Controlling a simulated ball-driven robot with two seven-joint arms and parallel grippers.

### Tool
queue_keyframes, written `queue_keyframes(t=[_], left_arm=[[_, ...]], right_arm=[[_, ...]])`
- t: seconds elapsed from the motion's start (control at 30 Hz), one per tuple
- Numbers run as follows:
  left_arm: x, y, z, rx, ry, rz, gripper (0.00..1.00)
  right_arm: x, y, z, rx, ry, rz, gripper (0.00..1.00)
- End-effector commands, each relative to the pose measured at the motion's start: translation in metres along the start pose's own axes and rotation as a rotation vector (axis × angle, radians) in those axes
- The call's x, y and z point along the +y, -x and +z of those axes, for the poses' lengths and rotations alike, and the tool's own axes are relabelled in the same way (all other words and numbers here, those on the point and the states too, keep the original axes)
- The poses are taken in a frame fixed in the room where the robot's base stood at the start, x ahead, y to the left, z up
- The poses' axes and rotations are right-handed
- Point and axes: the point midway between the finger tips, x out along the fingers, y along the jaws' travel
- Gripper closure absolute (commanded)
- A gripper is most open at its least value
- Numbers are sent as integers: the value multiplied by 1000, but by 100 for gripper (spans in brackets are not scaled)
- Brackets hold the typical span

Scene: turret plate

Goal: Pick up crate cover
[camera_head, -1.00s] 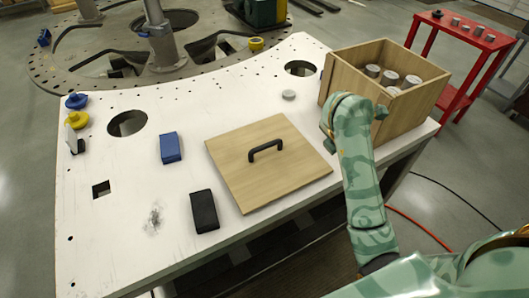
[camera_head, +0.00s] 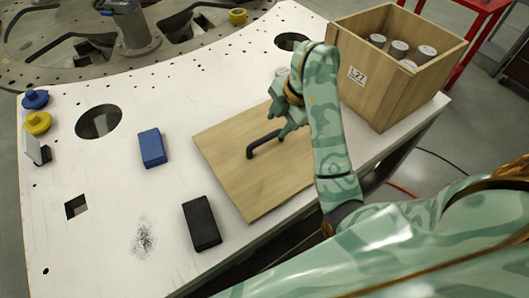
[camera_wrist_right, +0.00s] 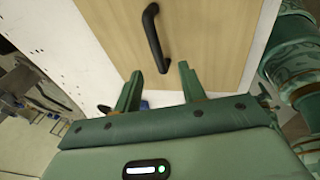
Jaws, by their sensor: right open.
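The crate cover (camera_head: 235,165) is a flat square wooden panel lying on the white table, with a black bar handle (camera_head: 262,144) on top. My right gripper (camera_head: 279,118) is over the far right part of the cover, close to the handle's upper end. In the right wrist view, its two green fingers (camera_wrist_right: 160,82) are spread and empty, and the handle (camera_wrist_right: 153,38) stands just beyond the fingertips, apart from them. The wooden crate (camera_head: 372,92) stands open at the back right with several grey cylinders inside. My left gripper is not in view.
A blue box (camera_head: 152,148) and a black box (camera_head: 201,223) lie left of the cover. Blue and yellow knobs (camera_head: 37,122) sit at the table's left edge. The table has round and square holes. A red stand (camera_head: 489,22) is behind the crate.

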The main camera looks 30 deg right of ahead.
Motion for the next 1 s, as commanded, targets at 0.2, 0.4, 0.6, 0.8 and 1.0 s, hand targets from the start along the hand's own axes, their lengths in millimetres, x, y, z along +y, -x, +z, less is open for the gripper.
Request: queue_keyframes(t=[0.2, 0.4, 0.6, 0.8, 1.0], left_arm=[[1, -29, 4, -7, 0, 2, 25], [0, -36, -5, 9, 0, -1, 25], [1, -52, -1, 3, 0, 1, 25], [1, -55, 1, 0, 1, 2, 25], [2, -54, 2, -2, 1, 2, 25]], right_arm=[[0, -47, 1, 0, 0, -1, 59], [1, -60, 1, -2, 1, 1, 59], [4, -94, 0, 0, 1, -1, 59], [5, -105, 0, -2, 3, 2, 59], [5, -104, 0, -3, 3, 3, 70]])
